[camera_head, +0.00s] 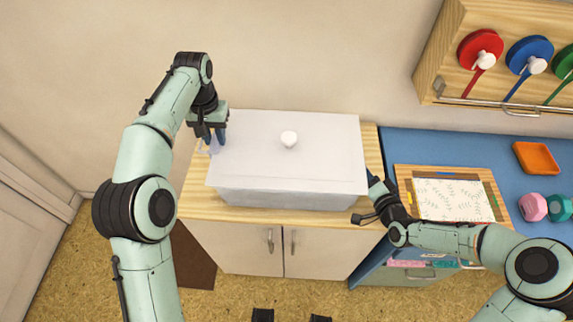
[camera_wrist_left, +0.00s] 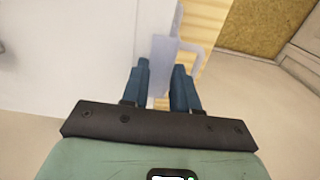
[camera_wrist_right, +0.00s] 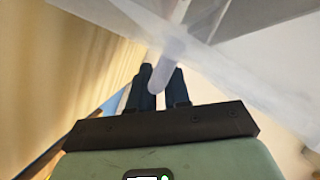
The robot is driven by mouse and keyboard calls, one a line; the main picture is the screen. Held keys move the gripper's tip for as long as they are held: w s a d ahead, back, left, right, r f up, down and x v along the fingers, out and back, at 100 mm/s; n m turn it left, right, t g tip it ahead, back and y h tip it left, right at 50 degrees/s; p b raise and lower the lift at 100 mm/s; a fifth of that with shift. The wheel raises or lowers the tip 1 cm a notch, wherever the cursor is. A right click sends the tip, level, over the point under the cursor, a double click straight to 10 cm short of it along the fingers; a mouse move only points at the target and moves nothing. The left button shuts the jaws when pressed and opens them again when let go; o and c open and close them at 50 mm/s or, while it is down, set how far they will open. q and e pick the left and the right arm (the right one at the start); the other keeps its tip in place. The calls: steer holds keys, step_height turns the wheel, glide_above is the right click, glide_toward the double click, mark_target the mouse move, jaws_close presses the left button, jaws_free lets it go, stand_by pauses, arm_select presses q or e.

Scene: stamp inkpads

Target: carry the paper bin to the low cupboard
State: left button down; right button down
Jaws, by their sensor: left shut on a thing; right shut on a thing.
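My left gripper (camera_head: 217,139) is shut on the handle at the bin's left side; the handle (camera_wrist_left: 165,65) shows between the fingers in the left wrist view. My right gripper (camera_head: 373,182) is shut on the right handle (camera_wrist_right: 170,62), seen between the fingers in the right wrist view.
To the right is a blue worktop (camera_head: 400,145) with a framed patterned sheet (camera_head: 450,198), an orange tray (camera_head: 537,158) and pink and green pieces. A wooden wall rack (camera_head: 440,60) holds red, blue and green round items above it. The wall is close behind the bin.

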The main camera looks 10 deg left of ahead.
arm_select(q)
steer(key=c, duration=1.1)
jaws_free()
steer(key=shift+d+f, duration=0.1)
arm_select(e)
steer(key=c, duration=1.3)
jaws_free()
steer(key=shift+f, duration=0.1)
arm_select(q)
steer(key=shift+o, duration=1.2)
arm_select(e)
steer(key=shift+o, duration=1)
steer(key=shift+s, duration=0.1)
arm_select(q)
step_height(320, 180, up, 7)
steer(key=shift+r, duration=0.3)
arm_select(e)
steer(key=shift+s+d, duration=0.25)
steer(key=shift+s, duration=0.2)
steer(key=v, duration=1.1)
arm_select(q)
steer(key=shift+s, duration=0.1)
